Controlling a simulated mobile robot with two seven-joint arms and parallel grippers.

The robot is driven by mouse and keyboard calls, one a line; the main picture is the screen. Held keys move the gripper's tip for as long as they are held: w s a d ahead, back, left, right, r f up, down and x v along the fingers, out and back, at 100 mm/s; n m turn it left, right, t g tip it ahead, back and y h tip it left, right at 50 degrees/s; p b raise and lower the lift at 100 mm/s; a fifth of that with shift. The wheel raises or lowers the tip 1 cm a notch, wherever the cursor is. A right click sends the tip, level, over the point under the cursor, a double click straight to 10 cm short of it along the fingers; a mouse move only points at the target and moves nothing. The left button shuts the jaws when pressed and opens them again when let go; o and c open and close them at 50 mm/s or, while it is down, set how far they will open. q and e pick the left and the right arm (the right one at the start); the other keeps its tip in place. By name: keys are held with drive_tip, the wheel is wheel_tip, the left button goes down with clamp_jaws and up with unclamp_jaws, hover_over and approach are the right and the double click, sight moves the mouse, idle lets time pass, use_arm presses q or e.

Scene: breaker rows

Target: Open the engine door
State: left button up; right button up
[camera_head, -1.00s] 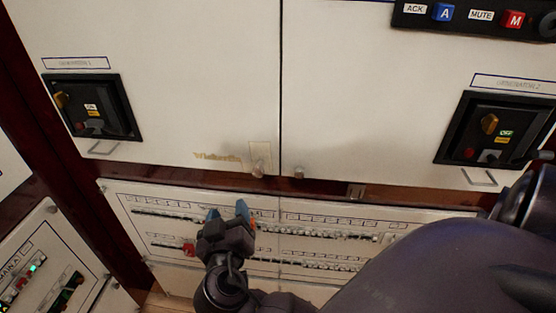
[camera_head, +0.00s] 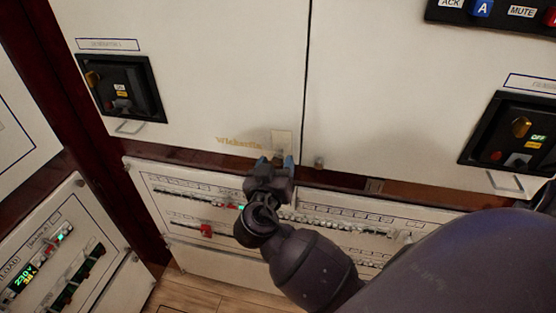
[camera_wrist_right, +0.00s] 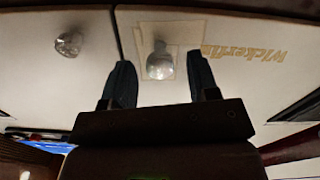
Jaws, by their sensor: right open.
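Two white cabinet doors meet at a dark vertical seam: the left door (camera_head: 190,75) and the right door (camera_head: 390,90). The task's engine door is not labelled as such in what I can read. The left door has a small round metal knob (camera_wrist_right: 160,66) on a pale square plate beside the "Wickerfin" lettering. The right door has a similar knob (camera_head: 319,163), which also shows in the right wrist view (camera_wrist_right: 68,44). My right gripper (camera_head: 275,163) is open in front of the left door's knob. In the wrist view its fingertips (camera_wrist_right: 158,80) stand either side of that knob. My left gripper is not in view.
Breaker panels (camera_head: 210,250) lie below the doors. Black switch boxes with wire handles are on the left door (camera_head: 122,88) and right door (camera_head: 515,140). A slanted meter panel (camera_head: 60,260) stands at lower left. Wooden floor (camera_head: 205,293) shows below.

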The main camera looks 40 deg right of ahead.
drive_tip(key=shift+w+d, duration=0.45)
drive_tip(key=shift+d, duration=0.15)
drive_tip(key=shift+c, duration=0.2)
clamp_jaws()
